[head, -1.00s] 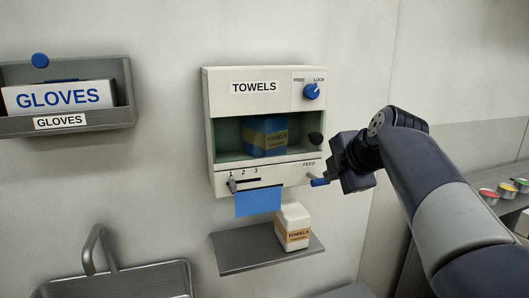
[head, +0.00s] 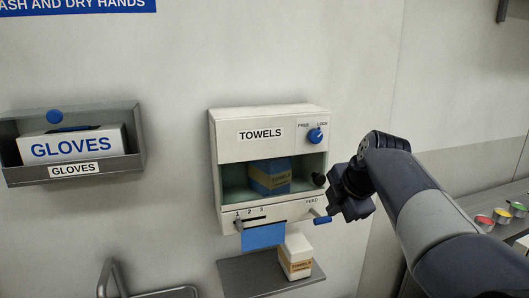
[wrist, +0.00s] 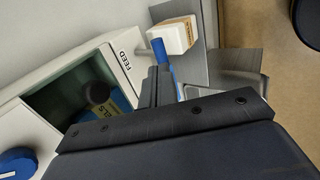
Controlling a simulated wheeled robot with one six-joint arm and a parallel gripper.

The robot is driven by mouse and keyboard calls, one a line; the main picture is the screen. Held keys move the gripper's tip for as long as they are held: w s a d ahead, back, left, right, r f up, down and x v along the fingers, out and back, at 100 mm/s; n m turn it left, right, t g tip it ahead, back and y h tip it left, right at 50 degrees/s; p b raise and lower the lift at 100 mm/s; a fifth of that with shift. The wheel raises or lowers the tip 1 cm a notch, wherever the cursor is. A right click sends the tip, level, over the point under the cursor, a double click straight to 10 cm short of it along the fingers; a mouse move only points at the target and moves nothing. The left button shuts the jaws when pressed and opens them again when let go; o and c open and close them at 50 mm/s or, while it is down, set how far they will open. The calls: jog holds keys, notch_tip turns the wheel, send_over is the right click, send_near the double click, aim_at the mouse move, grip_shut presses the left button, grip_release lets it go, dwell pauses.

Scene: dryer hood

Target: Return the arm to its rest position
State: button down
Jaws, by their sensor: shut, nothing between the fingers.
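My gripper (head: 346,204) is at the right side of the white towel dispenser (head: 228,160), close to its blue-handled feed lever (head: 322,220). In the wrist view my gripper (wrist: 158,86) shows its fingers together with nothing between them. The blue handle (wrist: 163,62) is just beyond the fingertips; I cannot tell whether they touch. My arm reaches in from the lower right of the head view, bent at the wrist. A blue towel sheet (head: 264,236) hangs from the dispenser slot, and a blue towel pack (head: 269,177) is inside the open window.
A towel carton (head: 296,257) stands on a grey shelf (head: 262,278) below the dispenser. A glove holder (head: 75,172) is on the wall at left. A sink faucet (head: 108,278) is at lower left. A side counter (head: 480,205) with several coloured tins is at right.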

jog(key=v, duration=0.6)
jog(key=shift+r+b, duration=0.3)
jog(key=shift+s, duration=0.1)
